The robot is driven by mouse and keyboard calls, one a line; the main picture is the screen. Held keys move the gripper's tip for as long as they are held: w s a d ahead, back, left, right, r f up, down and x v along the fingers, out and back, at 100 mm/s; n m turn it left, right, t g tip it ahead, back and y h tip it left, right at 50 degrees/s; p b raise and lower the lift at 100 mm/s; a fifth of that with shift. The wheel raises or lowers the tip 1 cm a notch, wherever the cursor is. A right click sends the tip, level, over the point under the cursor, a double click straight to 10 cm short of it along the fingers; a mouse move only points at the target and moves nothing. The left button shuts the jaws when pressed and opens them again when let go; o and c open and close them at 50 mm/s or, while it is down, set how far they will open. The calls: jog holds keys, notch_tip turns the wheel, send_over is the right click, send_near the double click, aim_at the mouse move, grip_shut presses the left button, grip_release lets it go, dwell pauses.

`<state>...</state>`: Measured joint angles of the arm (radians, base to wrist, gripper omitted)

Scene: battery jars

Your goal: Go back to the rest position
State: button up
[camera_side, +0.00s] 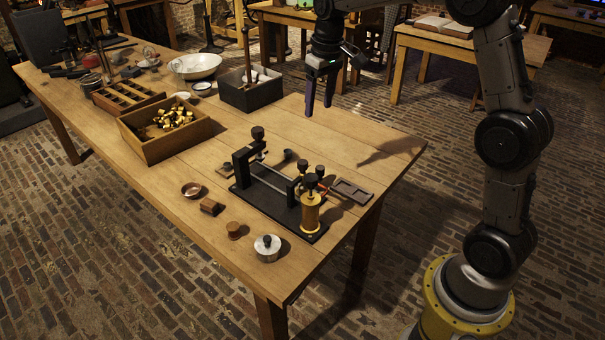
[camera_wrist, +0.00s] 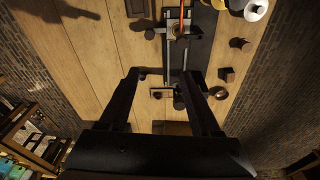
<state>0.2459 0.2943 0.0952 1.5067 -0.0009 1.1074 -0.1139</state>
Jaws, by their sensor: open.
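My gripper (camera_side: 319,112) hangs fingers down, high above the back right part of the wooden table (camera_side: 340,143). Its two fingers are apart with nothing between them. In the wrist view the gripper (camera_wrist: 168,75) also shows as two spread dark fingers, with the table and a black apparatus base far below. The black apparatus (camera_side: 270,190) stands on the table with a metal rod, black knobs and a brass cylinder (camera_side: 311,213) at its right front end. The gripper touches nothing that I can see.
A wooden box (camera_side: 152,152) of small brass pieces, a divided wooden tray (camera_side: 112,106), a dark bin (camera_side: 236,97) and a white bowl (camera_side: 195,63) stand to the left. A silver-lidded jar (camera_side: 267,248) and small wooden pieces sit near the front edge. The table's right back is clear.

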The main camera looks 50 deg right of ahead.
jog(key=s+a+r+n+t, duration=0.1)
jog(key=s+a+r, duration=0.35)
jog(key=s, duration=0.25)
jog(key=s+a+r+t, duration=0.2)
jog(key=s+a+r, duration=0.25)
jog(key=s, duration=0.25)
jog(key=s+a+f, duration=0.1)
jog(key=s+f, duration=0.2)
jog(key=s, duration=0.4)
jog(key=s+a+f+t, duration=0.1)
jog(key=s+f, duration=0.3)
jog(key=s, duration=0.3)
jog(key=shift+s+a, duration=0.15)
jog(key=shift+s, duration=0.2)
jog(key=shift+n, duration=0.3)
